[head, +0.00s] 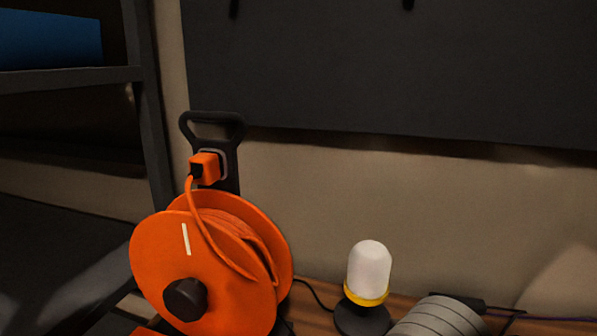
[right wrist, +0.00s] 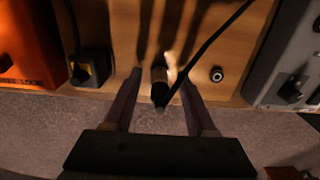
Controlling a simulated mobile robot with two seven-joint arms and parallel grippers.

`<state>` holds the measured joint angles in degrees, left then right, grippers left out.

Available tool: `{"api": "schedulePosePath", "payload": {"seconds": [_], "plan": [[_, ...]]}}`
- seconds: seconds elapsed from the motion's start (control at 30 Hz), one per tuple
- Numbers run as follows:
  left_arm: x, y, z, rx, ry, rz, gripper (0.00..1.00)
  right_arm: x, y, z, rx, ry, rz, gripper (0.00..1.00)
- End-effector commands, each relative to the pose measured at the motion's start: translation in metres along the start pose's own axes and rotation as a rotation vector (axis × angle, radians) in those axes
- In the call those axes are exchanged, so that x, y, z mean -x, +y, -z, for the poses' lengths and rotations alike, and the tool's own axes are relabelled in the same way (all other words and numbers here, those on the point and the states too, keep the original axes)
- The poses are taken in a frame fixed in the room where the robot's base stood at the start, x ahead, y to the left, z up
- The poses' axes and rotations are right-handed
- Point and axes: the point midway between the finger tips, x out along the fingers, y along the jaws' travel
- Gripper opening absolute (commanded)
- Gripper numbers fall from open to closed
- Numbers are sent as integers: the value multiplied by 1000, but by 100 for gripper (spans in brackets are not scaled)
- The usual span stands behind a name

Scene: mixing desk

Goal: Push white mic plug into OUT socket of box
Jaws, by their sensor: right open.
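In the right wrist view, my right gripper (right wrist: 161,80) is open, its two fingers reaching over the front edge of a wooden desk. A dark plug with a pale collar (right wrist: 159,74) lies between the fingers, with a visible gap on each side. A black cable runs from near it to the upper right. I cannot tell whether this is the white mic plug. A grey box (right wrist: 283,65) with dark knobs stands at the right edge, and an orange box (right wrist: 28,45) at the left. No OUT label is readable. My left gripper is not in view.
A small round jack or knob (right wrist: 217,74) and a black-and-yellow item (right wrist: 88,70) sit near the desk edge. The head view shows an orange cable reel (head: 160,255), a white lamp with a yellow ring (head: 369,270) and a ribbed grey object (head: 438,318) near the wall.

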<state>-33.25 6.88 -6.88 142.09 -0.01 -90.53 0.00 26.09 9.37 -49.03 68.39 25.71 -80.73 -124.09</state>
Motion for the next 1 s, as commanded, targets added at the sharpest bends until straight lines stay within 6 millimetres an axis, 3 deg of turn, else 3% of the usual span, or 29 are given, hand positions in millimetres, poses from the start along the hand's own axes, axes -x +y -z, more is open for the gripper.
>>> {"api": "schedulePosePath", "payload": {"seconds": [0.3, 0.8, 1.0], "plan": [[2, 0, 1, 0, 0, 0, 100, 0, 0, 0, 0, 0, 0, 56], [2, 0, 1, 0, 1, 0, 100, 0, 0, 0, 0, 0, 0, 0], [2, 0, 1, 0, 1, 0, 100, 0, 0, 0, 0, 0, 0, 0]]}}
